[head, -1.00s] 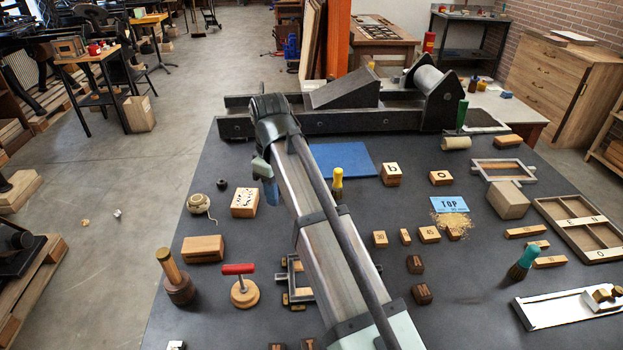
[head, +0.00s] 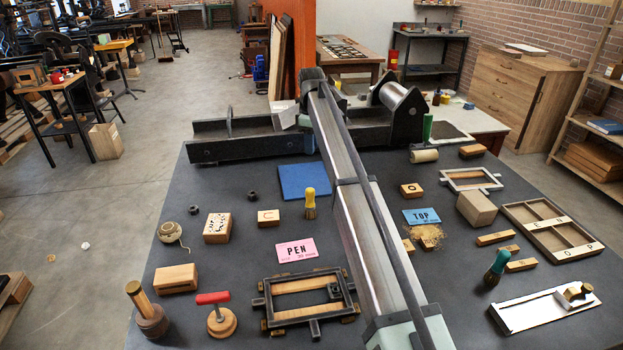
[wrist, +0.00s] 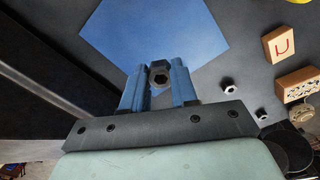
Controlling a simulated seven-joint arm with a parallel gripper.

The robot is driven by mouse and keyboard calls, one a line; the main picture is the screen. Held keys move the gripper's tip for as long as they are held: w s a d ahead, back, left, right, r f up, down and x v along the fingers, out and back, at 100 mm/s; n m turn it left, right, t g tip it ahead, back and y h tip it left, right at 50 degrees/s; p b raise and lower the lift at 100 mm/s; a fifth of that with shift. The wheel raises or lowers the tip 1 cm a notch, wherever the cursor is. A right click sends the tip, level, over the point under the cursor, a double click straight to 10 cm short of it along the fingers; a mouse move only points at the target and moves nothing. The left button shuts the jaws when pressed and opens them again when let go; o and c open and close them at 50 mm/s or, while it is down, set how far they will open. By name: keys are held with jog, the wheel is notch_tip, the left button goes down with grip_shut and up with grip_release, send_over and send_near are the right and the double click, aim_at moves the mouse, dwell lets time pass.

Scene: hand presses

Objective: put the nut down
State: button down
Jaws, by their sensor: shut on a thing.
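A dark hex nut (wrist: 159,73) sits between the tips of my blue gripper fingers (wrist: 158,86) in the wrist view. My gripper is shut on it, and its hole faces the camera. The blue mat (wrist: 150,35) shows beyond the fingertips; the height above the bench is unclear. In the head view my arm hides the held nut and most of my gripper, near the press bed. Two more dark nuts lie apart on the bench: one left of the blue mat (head: 305,181) in the head view (head: 252,195), the other farther left (head: 194,210).
The dark press bed (head: 235,147) runs along the bench's back, with a roller (head: 393,94) at its right. A letter C block (head: 268,217), a pink PEN card (head: 297,252) and a yellow-handled brush (head: 310,204) stand near the mat.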

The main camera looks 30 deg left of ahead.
aim_at(313, 178)
jog(key=shift+w+f, duration=0.15)
jog(key=shift+w, duration=0.25)
jog(key=shift+f, duration=4.9)
jog(key=shift+f, duration=0.1)
jog(key=c, duration=0.9)
grip_release()
jog(key=shift+o, duration=0.2)
notch_tip(313, 178, up, 12)
jog(key=shift+r, duration=0.15)
